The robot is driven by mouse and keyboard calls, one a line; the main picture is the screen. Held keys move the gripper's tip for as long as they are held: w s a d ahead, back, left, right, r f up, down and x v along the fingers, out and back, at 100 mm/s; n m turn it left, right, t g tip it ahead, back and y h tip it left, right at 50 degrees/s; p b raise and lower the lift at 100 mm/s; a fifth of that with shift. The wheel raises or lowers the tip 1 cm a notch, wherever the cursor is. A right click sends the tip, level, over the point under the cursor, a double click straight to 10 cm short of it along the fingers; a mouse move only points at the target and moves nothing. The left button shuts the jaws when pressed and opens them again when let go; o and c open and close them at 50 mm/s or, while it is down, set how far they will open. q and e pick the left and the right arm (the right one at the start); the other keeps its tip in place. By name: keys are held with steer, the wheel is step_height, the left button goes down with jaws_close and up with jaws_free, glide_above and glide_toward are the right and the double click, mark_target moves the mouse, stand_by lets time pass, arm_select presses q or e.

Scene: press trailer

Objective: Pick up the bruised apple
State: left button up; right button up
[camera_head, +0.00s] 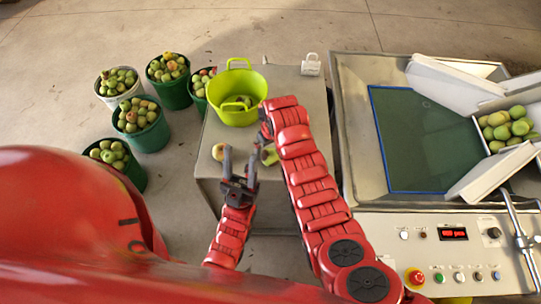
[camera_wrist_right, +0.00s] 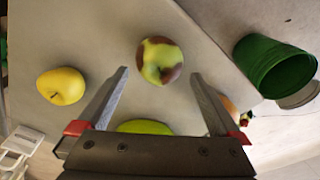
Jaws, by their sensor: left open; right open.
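The bruised apple (camera_wrist_right: 160,60), yellow-green with brown patches, lies on the grey table top (camera_wrist_right: 105,30) in the right wrist view. It sits just beyond and between the fingertips of my right gripper (camera_wrist_right: 160,75), which is open and empty. A plain yellow apple (camera_wrist_right: 62,86) lies to the left of it. In the head view my right gripper (camera_head: 264,134) is mostly hidden by its own arm, beside the lime tub (camera_head: 238,112). My left gripper (camera_head: 240,155) is open and empty over the table. A pale apple (camera_head: 218,152) lies beside its left finger; I cannot tell whether it is bruised.
Several full apple buckets (camera_head: 147,137) stand on the floor left of the table. A machine with a green bed (camera_head: 425,140) and a control panel (camera_head: 455,250) stands at the right. A white tag-like object (camera_head: 311,65) sits at the table's back corner. My arms cross the table front.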

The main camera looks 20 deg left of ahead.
mark_target(271, 153)
steer(key=shift+d+f+p, duration=0.2)
steer(key=shift+f+p, duration=0.25)
steer(key=shift+f, duration=0.8)
steer(key=shift+w+a+f, duration=0.1)
steer(key=shift+f, duration=0.75)
steer(key=c, duration=1.3)
steer(key=shift+r, duration=0.1)
